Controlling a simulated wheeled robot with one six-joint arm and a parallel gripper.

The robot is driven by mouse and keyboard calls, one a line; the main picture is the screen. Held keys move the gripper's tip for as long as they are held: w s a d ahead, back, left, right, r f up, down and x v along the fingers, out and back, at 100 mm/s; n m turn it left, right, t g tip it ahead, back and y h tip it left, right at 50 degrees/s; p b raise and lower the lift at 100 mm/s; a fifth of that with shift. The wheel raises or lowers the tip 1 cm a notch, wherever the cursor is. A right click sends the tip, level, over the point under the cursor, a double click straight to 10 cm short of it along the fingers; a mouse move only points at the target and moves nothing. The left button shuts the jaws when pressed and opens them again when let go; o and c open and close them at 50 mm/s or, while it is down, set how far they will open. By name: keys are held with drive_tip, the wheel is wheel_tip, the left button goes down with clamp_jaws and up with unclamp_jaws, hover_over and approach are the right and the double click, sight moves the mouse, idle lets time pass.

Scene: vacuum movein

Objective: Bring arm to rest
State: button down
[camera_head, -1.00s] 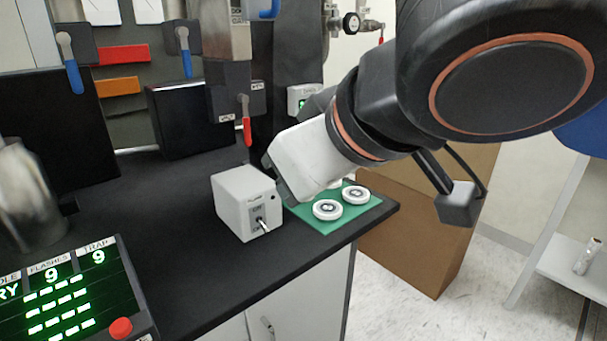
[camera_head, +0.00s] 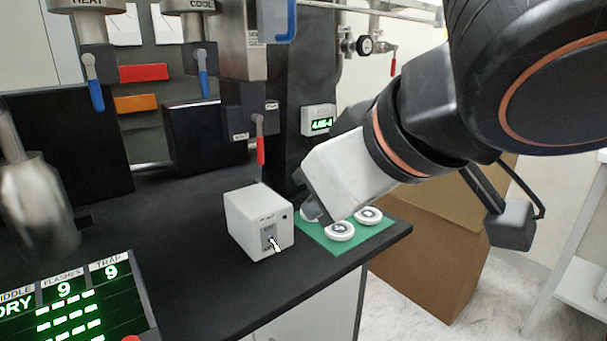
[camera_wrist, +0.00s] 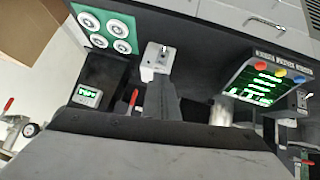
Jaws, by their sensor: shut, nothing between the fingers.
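My gripper (camera_head: 304,190) is a light grey and black block in the head view, pointing down and left. It is shut and empty, over the bench between the white switch box (camera_head: 258,221) and the green mat (camera_head: 318,238), partly covering the mat. In the wrist view its dark shut fingers (camera_wrist: 166,94) reach up the picture toward the white switch box (camera_wrist: 157,62). My black arm fills the upper right of the head view.
Several round white pieces sit on the green mat, near the bench's front corner. A green-lit panel (camera_head: 75,305) stands at left front. Valves with blue and red handles hang behind. A cardboard box (camera_head: 425,255) stands on the floor right of the bench (camera_head: 190,250).

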drive_tip(key=w+d+f+m+g+h, duration=0.1)
drive_tip(key=w+d+f+h, duration=0.15)
drive_tip(key=d+f, duration=0.4)
drive_tip(key=w+d+f+m+g+h, duration=0.1)
drive_tip(key=w+d+f+m, duration=0.1)
drive_tip(key=w+d+f, duration=0.35)
drive_tip(key=s+d+f+m, duration=0.2)
drive_tip(key=d+f, duration=0.5)
drive_tip(key=f, duration=0.1)
drive_tip(key=s+d+f+m+g, duration=0.1)
drive_tip(key=s+d+f+m, duration=0.1)
drive_tip(key=d+f, duration=0.5)
drive_tip(key=shift+f+m, duration=0.4)
drive_tip(key=shift+f, duration=0.85)
drive_tip(key=shift+h, duration=0.25)
